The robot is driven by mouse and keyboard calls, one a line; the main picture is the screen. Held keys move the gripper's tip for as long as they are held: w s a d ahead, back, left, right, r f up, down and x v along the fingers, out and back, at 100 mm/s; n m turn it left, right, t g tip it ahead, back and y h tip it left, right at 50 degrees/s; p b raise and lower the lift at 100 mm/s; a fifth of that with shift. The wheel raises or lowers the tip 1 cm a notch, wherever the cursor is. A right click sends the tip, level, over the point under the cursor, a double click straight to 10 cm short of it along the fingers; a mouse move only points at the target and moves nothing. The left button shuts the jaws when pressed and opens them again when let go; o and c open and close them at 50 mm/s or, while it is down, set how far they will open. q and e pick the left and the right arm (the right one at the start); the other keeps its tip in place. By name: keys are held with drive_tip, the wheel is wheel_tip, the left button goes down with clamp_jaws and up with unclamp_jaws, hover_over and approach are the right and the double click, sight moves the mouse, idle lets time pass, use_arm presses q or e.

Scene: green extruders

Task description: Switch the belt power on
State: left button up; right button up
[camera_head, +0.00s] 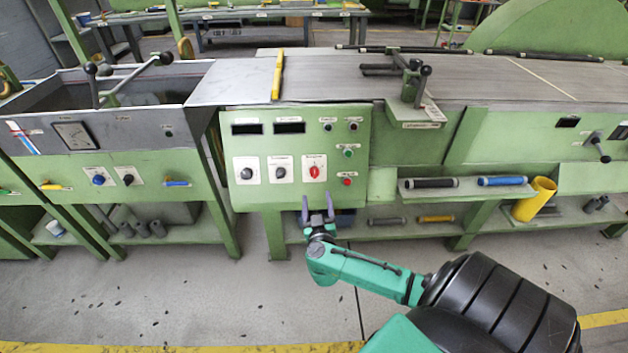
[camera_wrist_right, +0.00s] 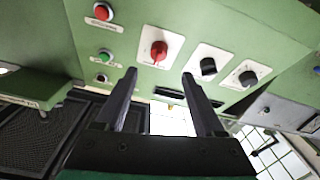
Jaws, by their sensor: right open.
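The green control panel (camera_head: 343,130) stands at the front of the belt machine. It carries a red rotary switch (camera_head: 314,171) on a white plate, which also shows in the right wrist view (camera_wrist_right: 159,52). Two black knobs sit on the panel: one knob (camera_head: 279,173) beside the red switch and another knob (camera_head: 247,173) further left. Their labels are too small to read. My right gripper (camera_head: 317,199) is open and empty, just below the red switch in the head view. In the wrist view its fingers point toward the red switch, apart from it. My left gripper is out of view.
A red button (camera_head: 347,182) and a green button (camera_head: 348,153) are right of the switch. A shelf (camera_head: 468,189) with rollers and a yellow cup (camera_head: 534,199) stand further right. The grey belt (camera_head: 330,80) runs above.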

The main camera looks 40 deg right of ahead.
sight(315, 178)
drive_tip(key=b+x, duration=0.2)
drive_tip(key=x, duration=0.7)
drive_tip(key=shift+w+d+f, duration=0.1)
drive_tip(key=shift+w+d, duration=0.05)
drive_tip(key=shift+d, duration=0.05)
drive_tip(key=shift+w+d, duration=0.15)
drive_tip(key=shift+d, duration=0.05)
clamp_jaws()
